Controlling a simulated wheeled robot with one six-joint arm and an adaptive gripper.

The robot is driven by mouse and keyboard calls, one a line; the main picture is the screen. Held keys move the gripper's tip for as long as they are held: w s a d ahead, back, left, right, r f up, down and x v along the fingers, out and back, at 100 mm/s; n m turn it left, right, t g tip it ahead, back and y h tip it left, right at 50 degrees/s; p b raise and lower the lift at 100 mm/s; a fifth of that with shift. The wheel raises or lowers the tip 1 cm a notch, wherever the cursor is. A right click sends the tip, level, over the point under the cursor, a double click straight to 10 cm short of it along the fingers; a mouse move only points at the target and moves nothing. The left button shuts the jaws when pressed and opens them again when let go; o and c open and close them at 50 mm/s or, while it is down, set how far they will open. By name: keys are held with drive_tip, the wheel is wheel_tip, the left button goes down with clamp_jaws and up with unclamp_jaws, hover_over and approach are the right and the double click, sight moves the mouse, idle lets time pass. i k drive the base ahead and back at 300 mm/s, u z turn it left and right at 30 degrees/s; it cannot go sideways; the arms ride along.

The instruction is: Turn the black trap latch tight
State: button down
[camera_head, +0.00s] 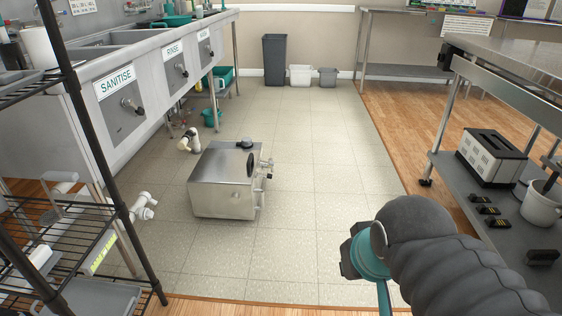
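A metal box (222,188), which looks like the trap, stands on the tiled floor at the middle left of the head view. A dark round knob (246,143) sits on its top near the back edge. A black oval part (250,164) is on its right side, among small metal fittings (266,170). I cannot tell which of these black parts is the latch, or whether it is tight. My arm, in a grey ribbed sleeve with a teal joint, fills the lower right, well apart from the box. No gripper fingers show.
A three-basin sink (150,75) runs along the left, with white pipes (190,140) below. A black wire rack (75,235) stands at the near left. A metal table with a toaster (492,157) is at the right. The tiled floor (320,150) right of the box is clear.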

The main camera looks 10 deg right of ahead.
sight(269, 177)
drive_tip(key=z, duration=0.05)
drive_tip(key=i, duration=1.9)
drive_tip(key=u, duration=0.3)
